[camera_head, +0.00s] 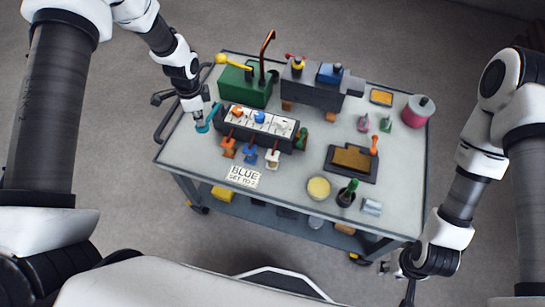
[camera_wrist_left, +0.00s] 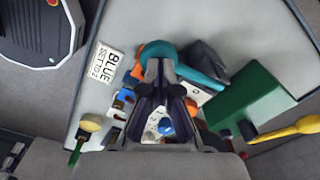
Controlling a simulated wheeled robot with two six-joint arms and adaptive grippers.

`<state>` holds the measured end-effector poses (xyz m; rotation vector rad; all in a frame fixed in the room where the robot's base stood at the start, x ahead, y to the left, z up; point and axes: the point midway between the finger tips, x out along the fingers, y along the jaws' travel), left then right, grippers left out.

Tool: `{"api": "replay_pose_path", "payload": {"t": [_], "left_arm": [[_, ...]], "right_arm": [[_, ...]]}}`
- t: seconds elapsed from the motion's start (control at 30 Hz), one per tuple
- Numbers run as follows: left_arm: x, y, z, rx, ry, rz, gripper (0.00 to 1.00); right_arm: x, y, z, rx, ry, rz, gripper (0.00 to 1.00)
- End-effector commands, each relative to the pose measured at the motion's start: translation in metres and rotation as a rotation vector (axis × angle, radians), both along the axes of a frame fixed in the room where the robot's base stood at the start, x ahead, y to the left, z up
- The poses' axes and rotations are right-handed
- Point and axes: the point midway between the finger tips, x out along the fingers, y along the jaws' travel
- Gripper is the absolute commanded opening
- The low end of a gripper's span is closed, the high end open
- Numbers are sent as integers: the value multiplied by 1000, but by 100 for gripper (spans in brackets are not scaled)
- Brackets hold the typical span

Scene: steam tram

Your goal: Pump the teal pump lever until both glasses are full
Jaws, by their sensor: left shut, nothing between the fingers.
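The teal lever (camera_head: 209,117) stands at the left end of a dark block (camera_head: 262,139) with a white top. In the left wrist view the teal lever (camera_wrist_left: 200,78) is a bar with a rounded end just beyond the fingertips. My left gripper (camera_head: 199,122) is shut and empty, right beside the lever; I cannot tell whether they touch. Its fingers show in the left wrist view (camera_wrist_left: 164,74). My right gripper (camera_head: 409,285) hangs off the cart's front right corner, too small to read. I cannot make out the two glasses.
A green box (camera_head: 243,90) with a copper pipe and yellow lever stands at the back. A grey machine (camera_head: 316,88) is beside it. Orange, blue and white levers front the dark block. A sign (camera_head: 244,177) reads BLUE SET TO 2. A tray (camera_head: 335,172) stands right.

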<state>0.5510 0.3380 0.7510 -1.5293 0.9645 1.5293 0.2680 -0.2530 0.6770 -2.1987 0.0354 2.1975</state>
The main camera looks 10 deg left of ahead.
Motion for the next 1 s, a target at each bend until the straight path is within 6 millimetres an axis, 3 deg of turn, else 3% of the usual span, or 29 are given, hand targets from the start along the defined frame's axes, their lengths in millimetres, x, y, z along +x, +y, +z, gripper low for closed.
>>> {"api": "replay_pose_path", "payload": {"t": [0.47,1.0], "left_arm": [[0,0,3,0,0,0,0],[0,0,68,0,0,0,0]], "right_arm": [[0,0,3,0,0,0,38],[0,0,55,0,0,0,38]]}}
